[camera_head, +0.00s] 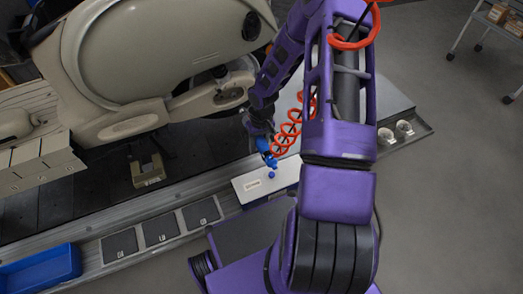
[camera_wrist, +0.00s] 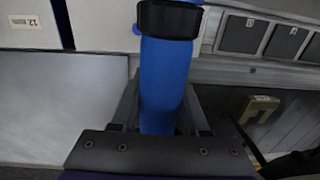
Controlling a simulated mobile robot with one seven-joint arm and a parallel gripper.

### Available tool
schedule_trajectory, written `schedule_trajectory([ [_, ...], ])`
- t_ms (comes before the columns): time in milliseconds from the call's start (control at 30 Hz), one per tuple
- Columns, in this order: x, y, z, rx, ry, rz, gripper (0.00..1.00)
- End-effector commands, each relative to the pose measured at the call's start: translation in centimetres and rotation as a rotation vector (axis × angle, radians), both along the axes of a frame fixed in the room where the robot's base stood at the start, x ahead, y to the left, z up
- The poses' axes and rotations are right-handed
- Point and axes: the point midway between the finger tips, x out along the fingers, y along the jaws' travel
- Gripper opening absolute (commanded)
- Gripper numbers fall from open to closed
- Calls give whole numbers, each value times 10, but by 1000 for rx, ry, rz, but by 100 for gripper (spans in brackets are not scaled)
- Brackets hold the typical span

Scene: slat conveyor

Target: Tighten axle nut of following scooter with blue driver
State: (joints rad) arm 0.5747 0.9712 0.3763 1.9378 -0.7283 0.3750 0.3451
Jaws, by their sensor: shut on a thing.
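My gripper (camera_head: 262,130) is shut on the blue driver (camera_head: 267,150), which hangs below it with an orange coiled cord beside it. In the wrist view the thick blue body of the driver (camera_wrist: 165,75) with a black band stands between the two fingers of my gripper (camera_wrist: 160,112). The beige scooter (camera_head: 165,45) stands on the slat conveyor (camera_head: 85,205), at the upper left of the head view. My gripper is just right of its lower body and apart from it. I cannot make out the axle nut, and the driver's tip is not clear.
A white labelled panel (camera_head: 243,190) lies below the driver. A yellowish bracket (camera_head: 148,172) sits on the conveyor. A blue bin (camera_head: 40,270) is at lower left. Two pale cups (camera_head: 404,127) stand on a ledge at right. A cart (camera_head: 480,30) stands upper right, with free floor before it.

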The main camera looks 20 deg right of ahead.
Motion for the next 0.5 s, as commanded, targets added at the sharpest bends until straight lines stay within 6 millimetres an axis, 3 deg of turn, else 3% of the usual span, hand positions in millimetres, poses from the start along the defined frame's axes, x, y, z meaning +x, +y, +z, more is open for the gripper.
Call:
schedule_trajectory([
  [500,50,0,-1,-1,-3,2,0],
])
